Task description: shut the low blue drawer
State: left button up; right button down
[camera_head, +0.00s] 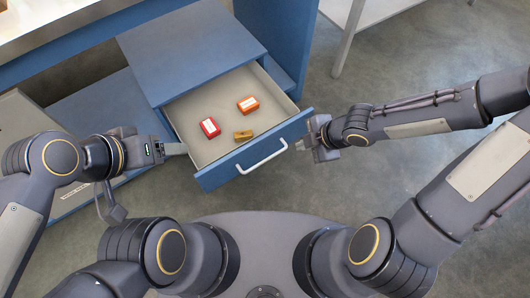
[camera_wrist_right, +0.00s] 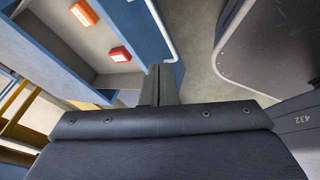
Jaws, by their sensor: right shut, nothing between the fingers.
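The low blue drawer (camera_head: 255,150) stands pulled out of its blue cabinet (camera_head: 190,45), with its white bar handle (camera_head: 263,158) on the front. In the right wrist view the drawer's blue front (camera_wrist_right: 143,35) crosses the upper middle. My right gripper (camera_head: 303,146) is shut and empty close to the right end of the drawer front; its fingers show in the wrist view (camera_wrist_right: 160,72). I cannot tell whether they touch it. My left gripper (camera_head: 178,149) is by the drawer's left side; its finger opening is not clear.
Inside the drawer lie a red box (camera_head: 210,128), an orange box (camera_head: 248,104) and a mustard-coloured block (camera_head: 243,135). A grey metal stand (camera_head: 350,22) is at the upper right. Open floor (camera_head: 345,85) lies right of the drawer.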

jog(key=a+f+n+y+b, duration=0.2)
jog(key=a+f, duration=0.2)
jog(key=b, duration=0.8)
send_near(252, 151)
jog(key=a+f, duration=0.2)
jog(key=f, duration=0.1)
jog(key=shift+a+f+g, duration=0.1)
jog(key=shift+g, duration=0.2)
pick_arm(q)
notch_tip(252, 151, down, 11)
jog(key=shift+w, duration=0.35)
pick_arm(e)
jog(key=shift+w+a+f, duration=0.1)
jog(key=shift+w+a, duration=0.3)
jog(key=shift+w, duration=0.15)
pick_arm(q)
jog(key=shift+d, duration=0.1)
jog(key=shift+r+p, duration=0.15)
jog(key=shift+p, duration=0.15)
